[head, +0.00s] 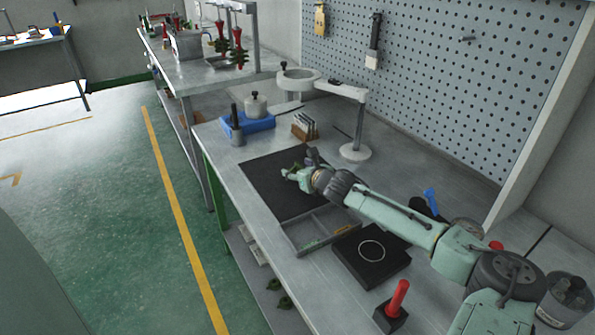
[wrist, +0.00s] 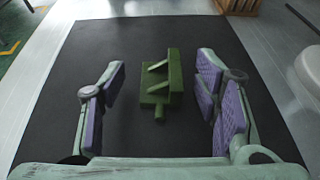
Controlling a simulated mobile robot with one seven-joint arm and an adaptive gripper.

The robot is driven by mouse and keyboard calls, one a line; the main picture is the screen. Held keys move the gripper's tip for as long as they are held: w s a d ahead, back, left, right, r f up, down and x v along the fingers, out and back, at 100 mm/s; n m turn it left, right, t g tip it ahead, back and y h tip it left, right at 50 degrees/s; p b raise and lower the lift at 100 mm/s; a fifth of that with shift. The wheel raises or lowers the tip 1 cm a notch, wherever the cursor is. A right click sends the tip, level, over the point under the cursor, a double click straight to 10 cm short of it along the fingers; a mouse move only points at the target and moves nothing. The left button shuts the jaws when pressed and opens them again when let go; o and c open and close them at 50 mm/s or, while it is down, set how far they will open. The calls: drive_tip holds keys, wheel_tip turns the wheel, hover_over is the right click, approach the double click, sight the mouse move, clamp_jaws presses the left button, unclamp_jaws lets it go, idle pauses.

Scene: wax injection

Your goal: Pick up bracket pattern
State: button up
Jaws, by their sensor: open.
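The bracket pattern is a small green piece (wrist: 161,88) with an upright plate, two slanted ribs and a short stub. In the wrist view it lies on the black mat (wrist: 100,50), between the two purple-padded fingers of my gripper (wrist: 161,95). The fingers are spread wide, with a gap on each side of the piece, and do not touch it. In the head view my gripper (head: 292,173) is low over the black mat (head: 262,187), and the bracket is mostly hidden by it.
A grey divided tray (head: 297,247) and a black block with a ring mark (head: 350,262) are in front of the mat. A wooden rack (head: 300,132), a blue tray (head: 262,124) and a magnifier lamp (head: 356,152) stand behind. The mat around the bracket is bare.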

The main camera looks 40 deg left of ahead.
drive_tip(key=shift+c, duration=0.3)
clamp_jaws()
idle(0.3)
